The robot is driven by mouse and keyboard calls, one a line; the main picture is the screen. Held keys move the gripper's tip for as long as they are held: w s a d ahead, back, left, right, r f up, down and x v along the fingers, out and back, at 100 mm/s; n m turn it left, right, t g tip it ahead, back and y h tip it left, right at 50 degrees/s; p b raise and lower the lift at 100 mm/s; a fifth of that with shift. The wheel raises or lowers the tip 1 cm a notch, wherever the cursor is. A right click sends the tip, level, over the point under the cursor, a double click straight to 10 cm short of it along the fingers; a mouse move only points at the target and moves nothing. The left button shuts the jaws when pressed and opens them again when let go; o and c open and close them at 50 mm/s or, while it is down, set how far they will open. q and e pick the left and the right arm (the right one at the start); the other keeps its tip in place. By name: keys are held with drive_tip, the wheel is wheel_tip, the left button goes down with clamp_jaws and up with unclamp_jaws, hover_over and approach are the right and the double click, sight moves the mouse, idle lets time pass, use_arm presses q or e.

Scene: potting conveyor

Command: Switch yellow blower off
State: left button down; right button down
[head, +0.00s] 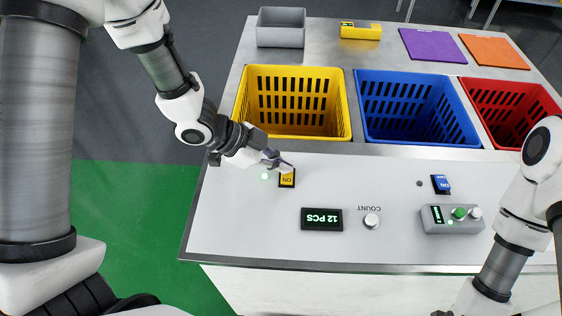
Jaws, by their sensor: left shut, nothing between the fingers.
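The yellow switch (287,179) is a small yellow rocker in a dark frame on the white panel, in front of the yellow crate. It carries the letters ON, upside down in the head view. A small green lamp (265,176) glows to its left. My left gripper (286,166) is shut and empty, with its fingertips at the far edge of the yellow switch. I cannot tell whether they touch it. My right arm comes in at the right edge, and its gripper is not visible.
A blue switch (441,184) sits further right with a dark lamp (419,183) beside it. A 12 PCS display (321,219), a COUNT button (371,221) and a grey control box (452,218) are nearer. Yellow (341,112), blue (415,139) and red (512,132) crates stand behind.

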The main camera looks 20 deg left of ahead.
use_arm(q)
drive_tip(key=shift+r+p, duration=0.3)
drive_tip(key=shift+p, duration=0.4)
drive_tip(key=shift+w+a+f+b, duration=0.1)
drive_tip(key=shift+f+b, duration=0.25)
drive_tip(key=shift+b, duration=0.05)
drive_tip(key=shift+s+d+r, duration=0.15)
drive_tip(key=shift+s+d, duration=0.1)
drive_tip(key=shift+s, duration=0.55)
